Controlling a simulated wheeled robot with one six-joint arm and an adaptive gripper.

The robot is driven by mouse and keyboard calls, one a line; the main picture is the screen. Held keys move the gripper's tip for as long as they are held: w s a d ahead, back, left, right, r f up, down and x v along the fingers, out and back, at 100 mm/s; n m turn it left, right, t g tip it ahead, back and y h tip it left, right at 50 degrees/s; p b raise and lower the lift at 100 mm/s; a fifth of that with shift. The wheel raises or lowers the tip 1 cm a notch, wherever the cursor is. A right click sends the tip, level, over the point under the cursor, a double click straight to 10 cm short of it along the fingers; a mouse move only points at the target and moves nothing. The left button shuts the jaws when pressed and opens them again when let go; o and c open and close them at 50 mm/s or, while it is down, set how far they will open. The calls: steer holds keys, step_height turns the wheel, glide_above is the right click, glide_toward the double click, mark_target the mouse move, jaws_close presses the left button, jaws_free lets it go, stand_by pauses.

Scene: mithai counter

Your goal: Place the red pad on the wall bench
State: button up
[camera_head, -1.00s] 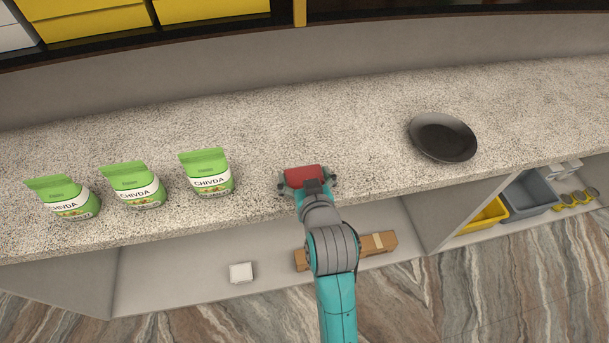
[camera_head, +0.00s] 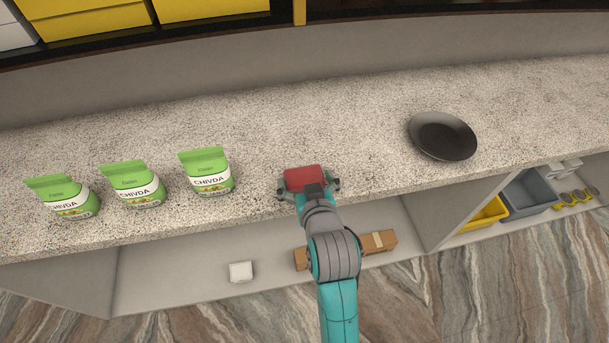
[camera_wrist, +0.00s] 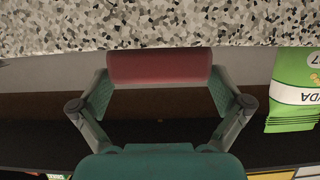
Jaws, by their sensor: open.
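The red pad (camera_head: 303,178) is a small rounded red block on the front part of the speckled stone wall bench (camera_head: 320,120). It looks to rest on the bench top, though its underside is hidden. My gripper (camera_head: 308,187) is open at the pad's near side, with one finger beside each end. In the wrist view the pad (camera_wrist: 160,66) lies across the gap between the fingertips (camera_wrist: 160,88). Narrow gaps seem to show at its ends, but I cannot tell whether either finger still touches it.
Three green chivda bags (camera_head: 207,172) stand to the left on the bench, and a dark round plate (camera_head: 443,137) lies to the right. The bench behind the pad is clear. Below are a cardboard box (camera_head: 378,242), a white item (camera_head: 241,271) and bins (camera_head: 528,194).

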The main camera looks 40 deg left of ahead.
steer(key=v, duration=0.9)
steer(key=shift+r, duration=0.25)
steer(key=shift+s+d, duration=0.1)
steer(key=s+d+f+m+t+h, duration=0.25)
steer(key=d+f, duration=0.35)
steer(key=d, duration=0.6)
steer(key=s+d+f+m+t+h, duration=0.1)
steer(key=s+d+f+m+h, duration=0.15)
steer(key=d+f, duration=0.65)
steer(key=s+d+r+m+t+h, duration=0.1)
steer(key=s+d+r+m+h, duration=0.1)
steer(key=s+d, duration=0.6)
steer(key=s+d+r+m+t+h, duration=0.1)
steer(key=s+d+r+m+h, duration=0.2)
steer(key=s+d, duration=0.5)
steer(key=v, duration=0.3)
steer(key=shift+s+d+r, duration=0.2)
steer(key=shift+s, duration=0.05)
steer(key=shift+t, duration=0.25)
